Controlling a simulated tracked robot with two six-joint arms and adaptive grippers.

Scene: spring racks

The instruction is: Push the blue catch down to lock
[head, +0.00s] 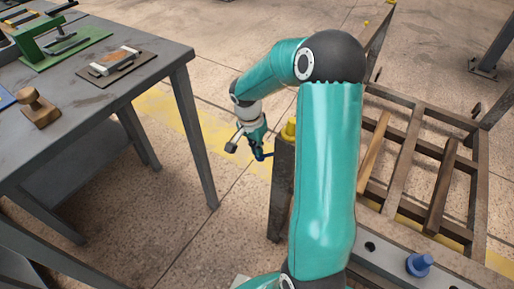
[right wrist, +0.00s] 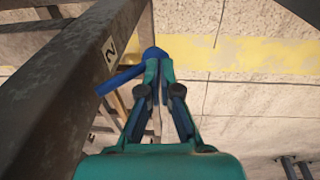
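The blue catch (right wrist: 120,79) is on the side of a dark metal rack post (right wrist: 75,80) marked "2". In the right wrist view, its arm slopes from a rounded blue end down to the left across the post's edge. In the head view, only a small blue piece of the catch (head: 264,156) shows beside the post (head: 283,185). My right gripper (right wrist: 159,68) has its fingertips together right at the catch's rounded end. They seem to touch it, but they hide part of it. My right gripper (head: 258,150) also shows left of the post in the head view. My left gripper is out of view.
A grey workbench (head: 150,75) with a green clamp (head: 55,42) and a wooden block (head: 37,108) stands at the left. The rack frame (head: 410,155) with wooden bars and a blue knob (head: 420,265) is at the right. Open floor lies between them.

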